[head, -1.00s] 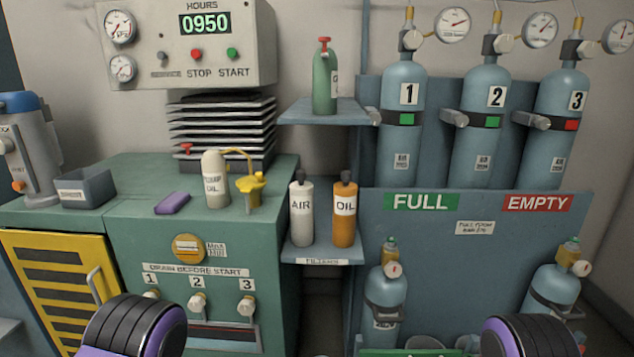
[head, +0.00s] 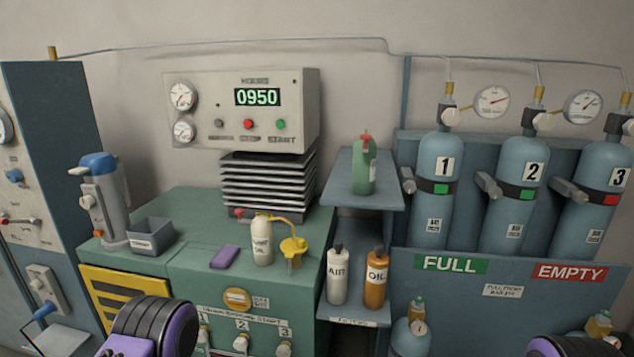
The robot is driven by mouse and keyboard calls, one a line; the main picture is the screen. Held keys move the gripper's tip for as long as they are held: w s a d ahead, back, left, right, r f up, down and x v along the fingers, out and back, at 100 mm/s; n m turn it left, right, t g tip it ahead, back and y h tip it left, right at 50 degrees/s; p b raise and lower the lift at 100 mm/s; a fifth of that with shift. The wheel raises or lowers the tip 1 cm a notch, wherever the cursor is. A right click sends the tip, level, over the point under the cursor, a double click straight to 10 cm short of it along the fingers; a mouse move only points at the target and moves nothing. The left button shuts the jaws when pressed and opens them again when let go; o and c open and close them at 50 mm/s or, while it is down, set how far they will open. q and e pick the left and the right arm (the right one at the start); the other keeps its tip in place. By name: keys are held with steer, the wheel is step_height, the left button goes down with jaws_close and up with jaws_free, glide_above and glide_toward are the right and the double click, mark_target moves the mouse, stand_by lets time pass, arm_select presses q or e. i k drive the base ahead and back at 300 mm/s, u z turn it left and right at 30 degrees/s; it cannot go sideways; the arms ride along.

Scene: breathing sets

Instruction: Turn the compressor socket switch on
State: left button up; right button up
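A pale socket plate (head: 42,283) is on the blue-grey cabinet at the lower left of the head view. A small switch seems to sit on its upper part, but it is too small to tell its position. A blue plug (head: 44,311) is at the plate's lower part. The compressor panel (head: 225,112) stands at the back and reads 0950, with STOP and START buttons. Black and purple links of my left and right arms show at the bottom edge. Neither gripper's fingers are in view, and both arms are apart from the socket.
The green compressor cabinet (head: 190,215) bears a grey tray (head: 150,240), a purple block (head: 224,257), an oil bottle (head: 262,240) and a yellow funnel (head: 293,248). A grey-blue canister (head: 102,200) stands between socket and compressor. Numbered cylinders (head: 436,205) stand at the right.

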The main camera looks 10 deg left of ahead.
mark_target(37, 284)
steer(key=u, duration=2.4)
steer(key=k, duration=1.15)
steer(key=u, duration=0.85)
steer(key=i, duration=2.45)
steer(key=z, duration=1.1)
steer(key=i, duration=0.95)
steer(key=z, duration=1.3)
steer(key=i, duration=0.35)
steer(key=z, duration=0.25)
